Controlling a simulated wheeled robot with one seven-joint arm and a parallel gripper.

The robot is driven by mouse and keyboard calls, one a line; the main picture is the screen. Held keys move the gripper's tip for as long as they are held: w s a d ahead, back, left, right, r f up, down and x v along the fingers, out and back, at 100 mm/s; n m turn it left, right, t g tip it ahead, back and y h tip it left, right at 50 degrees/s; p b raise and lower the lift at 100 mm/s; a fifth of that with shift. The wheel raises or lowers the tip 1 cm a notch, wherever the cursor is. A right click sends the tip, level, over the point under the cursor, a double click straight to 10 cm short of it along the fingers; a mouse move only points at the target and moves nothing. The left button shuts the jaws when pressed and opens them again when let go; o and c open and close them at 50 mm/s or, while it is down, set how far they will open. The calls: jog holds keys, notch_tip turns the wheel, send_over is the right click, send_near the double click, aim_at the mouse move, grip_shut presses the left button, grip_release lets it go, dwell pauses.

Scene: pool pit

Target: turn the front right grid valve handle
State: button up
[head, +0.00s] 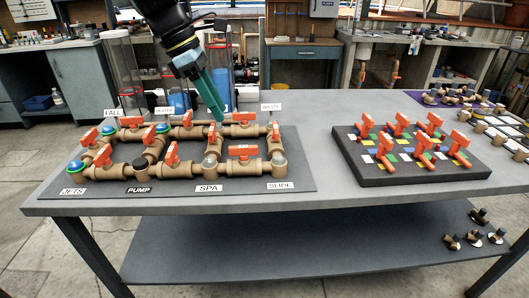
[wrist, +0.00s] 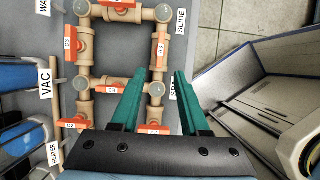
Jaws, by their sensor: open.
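The front right grid valve handle (head: 243,151) is an orange bar on the tan pipe run between the SPA (head: 208,188) and SLIDE (head: 280,185) labels. In the wrist view this handle (wrist: 161,50) lies upright in the picture, beyond the fingertips. My gripper (head: 219,117) is open and empty, its teal fingers pointing down over the pipe grid. In the wrist view my gripper (wrist: 160,76) has its fingers spread on either side of the pipe run holding that handle, with the tips short of it. Contact with the pipes cannot be told.
Other orange handles stand close by, such as one at the rear right (head: 275,131) and one left of centre (head: 171,154). A dark block with several orange handles (head: 386,178) sits to the right. Clear cylinders (head: 218,72) stand behind the grid. The bench front edge (head: 400,200) is clear.

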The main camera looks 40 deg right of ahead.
aim_at(241, 146)
jog(key=x, duration=1.1)
jog(key=shift+s+d+r+p, duration=0.1)
jog(key=shift+s+r+p, duration=0.05)
jog(key=shift+p, duration=0.15)
grip_shut()
